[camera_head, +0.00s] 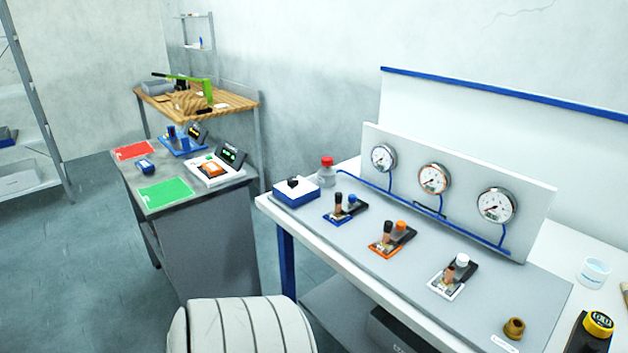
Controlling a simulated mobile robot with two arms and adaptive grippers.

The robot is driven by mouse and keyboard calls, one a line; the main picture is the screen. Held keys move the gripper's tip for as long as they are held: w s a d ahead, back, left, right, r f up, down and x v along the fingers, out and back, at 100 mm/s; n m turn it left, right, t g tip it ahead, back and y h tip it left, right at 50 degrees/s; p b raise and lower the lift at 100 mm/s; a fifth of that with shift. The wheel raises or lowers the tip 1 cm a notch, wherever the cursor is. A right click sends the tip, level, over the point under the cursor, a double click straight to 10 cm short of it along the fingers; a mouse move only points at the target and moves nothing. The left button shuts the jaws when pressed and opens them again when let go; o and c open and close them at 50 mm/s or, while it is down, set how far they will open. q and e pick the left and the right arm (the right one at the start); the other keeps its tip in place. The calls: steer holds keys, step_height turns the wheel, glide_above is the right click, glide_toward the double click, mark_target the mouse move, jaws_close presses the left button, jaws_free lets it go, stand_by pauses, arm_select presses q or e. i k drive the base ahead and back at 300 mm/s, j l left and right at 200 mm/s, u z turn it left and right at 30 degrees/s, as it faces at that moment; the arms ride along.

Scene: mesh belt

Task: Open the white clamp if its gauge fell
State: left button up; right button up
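The white clamp (442,289) is at the right end of a row on the grey bench plate, with a white-capped post, a copper-coloured piece and a dark lever part. The orange clamp (384,251) is in the middle and the blue clamp (338,219) at the left. Behind them an upright panel carries the left gauge (383,157), the middle gauge (433,178) and the right gauge (496,205). The right gauge is the one nearest the white clamp. The needle readings are too small to tell. Neither of my grippers is in view.
A blue-and-white box (297,194) and a red-capped bottle (327,172) stand at the bench's left end. A brass fitting (514,328), a clear cup (594,272) and a yellow-topped device (598,325) are at the right. A grey side table (205,203) stands left, across a floor gap.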

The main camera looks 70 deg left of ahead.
mark_target(459, 265)
steer(key=u, duration=2)
